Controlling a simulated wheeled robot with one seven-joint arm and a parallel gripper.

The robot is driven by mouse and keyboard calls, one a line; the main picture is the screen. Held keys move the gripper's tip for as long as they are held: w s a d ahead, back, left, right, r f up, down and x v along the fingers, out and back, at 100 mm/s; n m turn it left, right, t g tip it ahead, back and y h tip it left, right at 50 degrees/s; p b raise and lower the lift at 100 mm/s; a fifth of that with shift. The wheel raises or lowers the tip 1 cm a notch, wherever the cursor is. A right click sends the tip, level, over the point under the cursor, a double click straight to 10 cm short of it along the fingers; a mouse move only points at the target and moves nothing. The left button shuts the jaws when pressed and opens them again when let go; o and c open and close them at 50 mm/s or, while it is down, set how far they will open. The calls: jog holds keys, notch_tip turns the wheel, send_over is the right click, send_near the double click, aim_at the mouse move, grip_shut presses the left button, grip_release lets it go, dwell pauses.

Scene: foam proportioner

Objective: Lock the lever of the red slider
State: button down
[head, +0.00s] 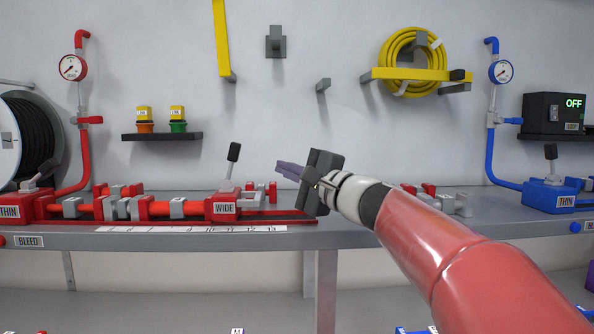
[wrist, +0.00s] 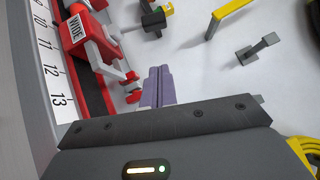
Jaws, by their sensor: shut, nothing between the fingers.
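The red slider (head: 222,208) with the WIDE label sits on a red rail (head: 285,220) along the bench. Its lever (head: 233,155) stands up, tilted slightly right, with a black handle on top. In the wrist view the red slider (wrist: 76,27) is at the upper left, and the black lever handle (wrist: 153,20) is at the top, beyond my fingertips. My gripper (head: 281,167) is shut and empty, with purple fingers pointing left, in the air to the right of the lever and apart from it. The fingers also show in the wrist view (wrist: 158,74).
A grey bracket with red clamps (head: 262,192) stands right of the slider. A numbered scale (head: 190,229) lies along the bench front. A shelf (head: 160,136) with yellow-topped items is on the wall at left. A blue THIN unit (head: 551,195) is at right. The space between fingers and lever looks clear.

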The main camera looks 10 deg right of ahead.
jog(key=w+a, duration=0.1)
jog(key=a, duration=0.1)
jog(key=w+a+r+p, duration=0.1)
jog(key=a, duration=0.1)
jog(key=w+a, duration=0.1)
jog(key=a, duration=0.1)
jog(key=shift+w+r, duration=0.25)
jog(key=shift+r, duration=0.15)
jog(key=shift+a, duration=0.5)
jog(key=shift+r+p, duration=0.15)
jog(key=shift+p, duration=0.25)
